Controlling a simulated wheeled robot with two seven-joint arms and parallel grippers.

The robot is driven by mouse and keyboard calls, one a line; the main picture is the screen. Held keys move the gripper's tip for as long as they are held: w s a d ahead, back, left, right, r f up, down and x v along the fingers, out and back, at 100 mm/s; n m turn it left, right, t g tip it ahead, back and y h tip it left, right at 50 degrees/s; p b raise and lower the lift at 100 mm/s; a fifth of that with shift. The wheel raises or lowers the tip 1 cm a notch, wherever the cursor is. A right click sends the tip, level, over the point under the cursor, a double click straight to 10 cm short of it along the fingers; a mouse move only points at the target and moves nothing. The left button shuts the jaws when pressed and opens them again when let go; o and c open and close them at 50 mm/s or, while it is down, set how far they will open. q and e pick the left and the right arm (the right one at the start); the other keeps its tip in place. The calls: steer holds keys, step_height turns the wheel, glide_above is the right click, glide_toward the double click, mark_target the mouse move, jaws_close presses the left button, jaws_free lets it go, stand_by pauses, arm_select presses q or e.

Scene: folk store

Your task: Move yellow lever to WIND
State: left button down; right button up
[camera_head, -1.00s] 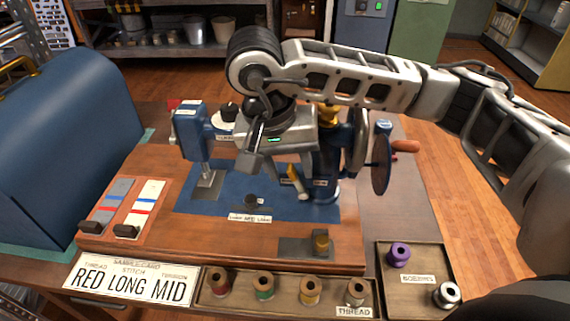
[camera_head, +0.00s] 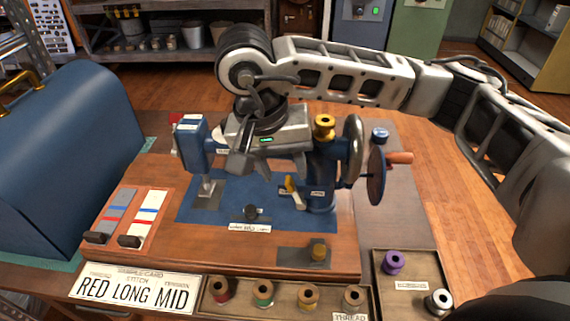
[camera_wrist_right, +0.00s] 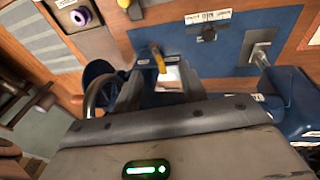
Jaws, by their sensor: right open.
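The yellow lever (camera_head: 290,185) sits on the front of the blue sewing machine's right-hand column (camera_head: 321,190), with small white labels beside it that I cannot read. It also shows in the right wrist view (camera_wrist_right: 159,62), between the finger ends. My right gripper (camera_head: 272,163) is open and empty, pointing down over the machine, just behind and above the lever. In the right wrist view its two fingers (camera_wrist_right: 160,82) stand apart on either side of the lever's line; I cannot tell whether either touches it. The gripper body hides much of the machine's arm. My left gripper is not in view.
A handwheel with a wooden handle (camera_head: 398,158) stands right of the column. A yellow spool (camera_head: 324,125) tops it. Two sliders (camera_head: 130,240) are at left, beside a blue case (camera_head: 65,165). A thread tray (camera_head: 235,304) and bobbin tray (camera_head: 412,262) lie in front.

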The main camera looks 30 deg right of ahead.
arm_select(q)
steer(key=p, duration=0.1)
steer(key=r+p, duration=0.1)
steer(key=p, duration=0.1)
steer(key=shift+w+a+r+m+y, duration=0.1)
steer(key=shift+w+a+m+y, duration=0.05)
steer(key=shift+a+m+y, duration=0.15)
arm_select(e)
steer(key=v, duration=0.4)
steer(key=shift+a+r, duration=0.1)
steer(key=shift+r, duration=0.15)
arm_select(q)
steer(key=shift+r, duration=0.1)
arm_select(e)
steer(key=shift+s, duration=0.1)
